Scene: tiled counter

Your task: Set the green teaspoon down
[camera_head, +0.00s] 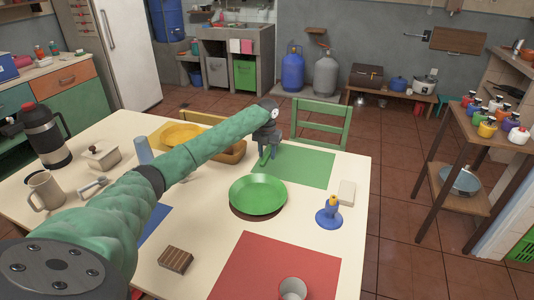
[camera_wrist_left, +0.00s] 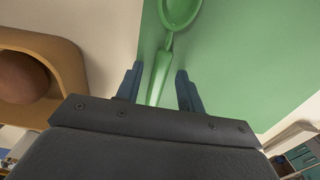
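The green teaspoon (camera_wrist_left: 162,70) shows in the left wrist view, its bowl at the top and its handle running down between my left fingers. My left gripper (camera_wrist_left: 160,88) is open, with a gap visible on both sides of the handle. The spoon appears over the green placemat (camera_wrist_left: 230,60), close to its left edge; I cannot tell whether it touches it. In the head view my left gripper (camera_head: 266,142) points down at the left end of the green placemat (camera_head: 312,168), and a bit of the spoon (camera_head: 264,158) shows below it. My right gripper is not in view.
A green plate (camera_head: 258,194) lies in front of the gripper. A wooden tray (camera_wrist_left: 62,50) with a brown round thing is close on the left in the wrist view. A blue candle holder (camera_head: 329,214) and a pale block (camera_head: 346,193) stand right. A green chair (camera_head: 322,120) is behind.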

